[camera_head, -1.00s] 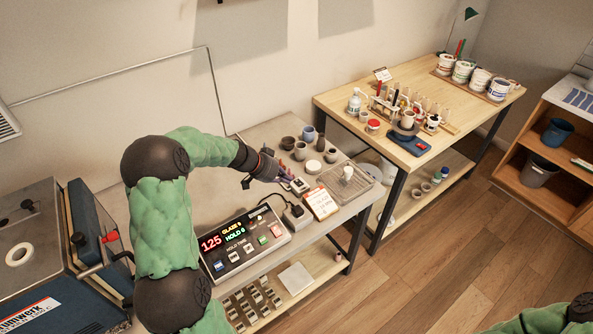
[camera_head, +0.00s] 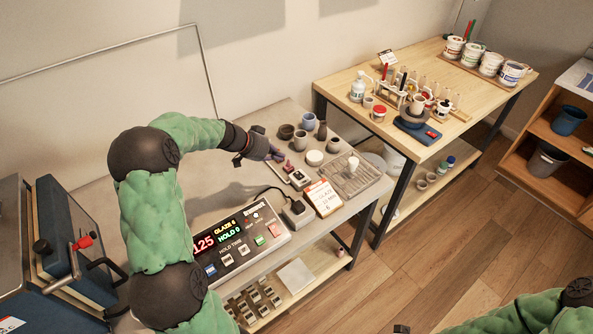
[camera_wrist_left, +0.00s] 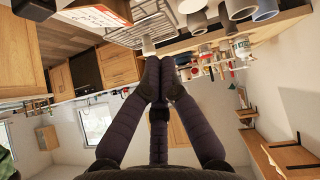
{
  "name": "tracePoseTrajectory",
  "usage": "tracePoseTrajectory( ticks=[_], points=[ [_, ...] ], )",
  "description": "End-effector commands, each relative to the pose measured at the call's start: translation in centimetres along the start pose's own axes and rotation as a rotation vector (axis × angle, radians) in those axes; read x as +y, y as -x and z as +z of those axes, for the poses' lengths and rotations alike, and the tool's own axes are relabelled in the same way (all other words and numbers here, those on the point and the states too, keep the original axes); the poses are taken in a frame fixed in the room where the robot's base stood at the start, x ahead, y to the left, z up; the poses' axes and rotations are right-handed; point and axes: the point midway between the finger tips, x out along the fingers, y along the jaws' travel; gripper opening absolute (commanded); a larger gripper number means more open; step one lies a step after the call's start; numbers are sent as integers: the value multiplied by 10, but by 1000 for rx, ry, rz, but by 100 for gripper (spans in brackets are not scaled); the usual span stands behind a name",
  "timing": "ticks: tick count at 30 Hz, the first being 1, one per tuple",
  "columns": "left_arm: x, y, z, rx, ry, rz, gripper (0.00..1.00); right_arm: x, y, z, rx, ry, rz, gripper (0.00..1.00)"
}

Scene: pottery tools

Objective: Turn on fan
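I cannot make out a fan in either view. A small switch box (camera_head: 299,179) with a light top lies on the grey bench, with a small pinkish-red part beside it at its left end. My left gripper (camera_head: 273,154) is just above and behind that end, fingers pointing right; contact cannot be told. In the left wrist view its dark fingers (camera_wrist_left: 160,75) are together, with nothing seen between them. A control box (camera_head: 236,243) with lit digits and buttons stands nearer on the bench.
Cups and small pots (camera_head: 308,122) stand behind the switch box. A black plug block (camera_head: 295,211), a label card (camera_head: 323,197) and a wire rack (camera_head: 352,178) lie close by. A wooden table (camera_head: 440,138) with jars stands to the right.

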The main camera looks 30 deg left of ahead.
Motion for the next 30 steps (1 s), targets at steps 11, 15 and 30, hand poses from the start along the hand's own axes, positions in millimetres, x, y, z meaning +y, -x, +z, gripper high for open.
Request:
tracePoseTrajectory(
  ticks=[11, 15, 30],
  points=[
    [1, -42, 1, -2, 0, 4, 0, 1, -2, 0, 0, 0, 0, 45],
    [1, -68, 1, -2, 0, 4, 0, 1, -2, 0, 0, 0, 0, 45],
    [0, -126, 26, -1, 1, 1, 0, 3, -8, 0, 0, 0, 0, 45]
  ],
)
